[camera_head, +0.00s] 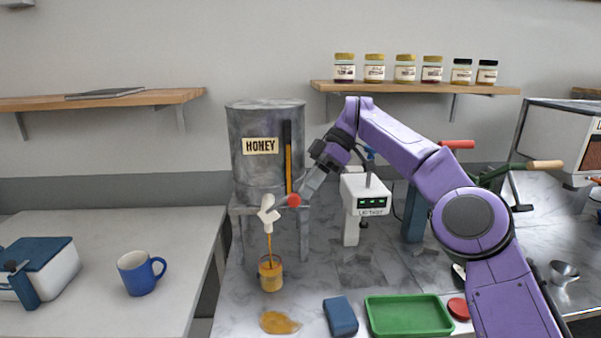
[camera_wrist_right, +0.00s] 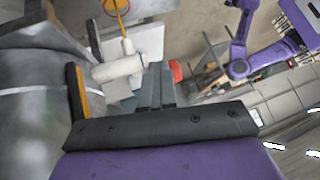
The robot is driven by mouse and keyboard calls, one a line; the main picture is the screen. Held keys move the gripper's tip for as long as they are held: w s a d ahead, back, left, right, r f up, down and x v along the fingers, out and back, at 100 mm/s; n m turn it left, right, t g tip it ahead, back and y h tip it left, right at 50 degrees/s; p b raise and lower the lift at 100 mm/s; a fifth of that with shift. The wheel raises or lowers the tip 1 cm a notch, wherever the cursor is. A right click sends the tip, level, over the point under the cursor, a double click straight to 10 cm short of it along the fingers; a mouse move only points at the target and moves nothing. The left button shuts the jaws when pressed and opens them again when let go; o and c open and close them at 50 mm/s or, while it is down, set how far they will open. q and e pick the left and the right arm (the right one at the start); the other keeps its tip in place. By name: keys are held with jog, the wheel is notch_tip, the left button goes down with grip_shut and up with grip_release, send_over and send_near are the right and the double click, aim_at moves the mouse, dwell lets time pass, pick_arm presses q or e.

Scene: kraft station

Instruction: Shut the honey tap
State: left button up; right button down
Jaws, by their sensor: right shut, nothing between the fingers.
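The grey honey tank (camera_head: 262,172) stands on a raised stand, with a dark and amber strip on its right front. Its white tap (camera_head: 267,212) sticks out low at the front, with a red knob (camera_head: 294,200) at its right. An amber stream falls from the tap into a glass jar (camera_head: 270,274) below. My right gripper (camera_head: 305,190) is shut and empty, with its tips close to the red knob; contact is unclear. In the right wrist view the shut fingers (camera_wrist_right: 154,86) lie beside the white tap (camera_wrist_right: 120,68) and the red knob (camera_wrist_right: 176,71). My left gripper is out of view.
A honey puddle (camera_head: 279,322) lies in front of the jar. A blue block (camera_head: 341,316), a green tray (camera_head: 408,315) and a red lid (camera_head: 459,308) lie to its right. A white label printer (camera_head: 366,195) stands right of the tank. A blue mug (camera_head: 138,274) is on the left counter.

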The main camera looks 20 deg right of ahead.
jog(key=shift+s+d+f, duration=0.2)
jog(key=shift+f, duration=0.6)
jog(key=shift+s+d+f+b, duration=0.1)
jog(key=shift+d+f+b, duration=0.15)
jog(key=shift+f+b, duration=0.45)
jog(key=shift+a+r, duration=0.1)
jog(key=shift+r, duration=0.05)
dwell(0.5)
